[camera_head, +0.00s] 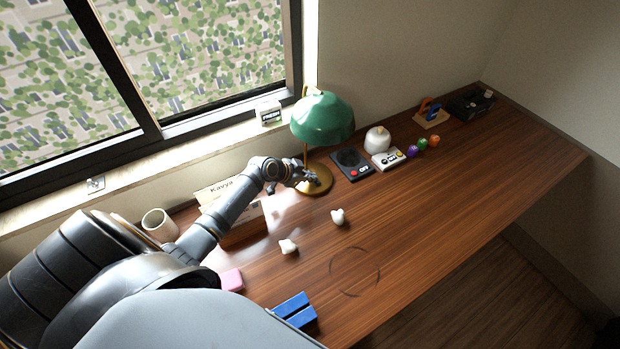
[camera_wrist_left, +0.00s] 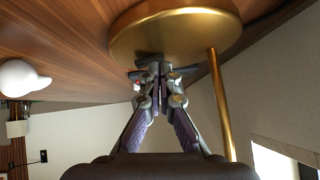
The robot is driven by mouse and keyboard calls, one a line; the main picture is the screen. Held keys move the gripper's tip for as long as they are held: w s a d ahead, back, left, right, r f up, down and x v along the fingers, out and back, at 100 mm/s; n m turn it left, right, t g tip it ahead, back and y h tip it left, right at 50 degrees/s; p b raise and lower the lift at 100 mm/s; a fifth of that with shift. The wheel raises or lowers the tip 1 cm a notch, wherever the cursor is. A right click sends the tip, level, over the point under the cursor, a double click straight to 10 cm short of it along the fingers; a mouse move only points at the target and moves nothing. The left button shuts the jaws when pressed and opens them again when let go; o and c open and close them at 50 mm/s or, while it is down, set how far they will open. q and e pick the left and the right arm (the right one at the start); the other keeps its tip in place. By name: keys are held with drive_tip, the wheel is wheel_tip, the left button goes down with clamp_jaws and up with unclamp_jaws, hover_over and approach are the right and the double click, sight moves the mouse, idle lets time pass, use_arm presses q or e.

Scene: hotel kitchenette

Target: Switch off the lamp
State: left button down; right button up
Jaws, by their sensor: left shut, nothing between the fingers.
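The desk lamp has a green dome shade (camera_head: 322,118) and a round brass base (camera_head: 318,190) standing on the wooden desk near the window. My left gripper (camera_head: 312,179) is shut and empty, under the shade and at the lamp's base. In the left wrist view, its closed fingertips (camera_wrist_left: 156,76) meet beside the edge of the brass base (camera_wrist_left: 180,36), overlapping it in the picture. I cannot tell whether they touch it. The brass stem (camera_wrist_left: 220,105) rises beside the fingers. I cannot make out a switch. My right gripper is not in view.
A dark device (camera_head: 351,165) with a red button stands right of the lamp. A name box (camera_head: 240,222) and a white mug (camera_head: 159,224) stand left.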

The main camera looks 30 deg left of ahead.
use_arm(q)
drive_tip(key=shift+s+f, duration=0.1)
drive_tip(key=shift+s, duration=0.05)
drive_tip(key=shift+s+d+p, duration=0.15)
drive_tip(key=shift+d+p, duration=0.1)
drive_tip(key=shift+p, duration=0.1)
drive_tip(key=shift+s+d, duration=0.25)
drive_tip(key=shift+d, duration=0.2)
drive_tip(key=shift+w+p, duration=0.1)
drive_tip(key=shift+p, duration=0.2)
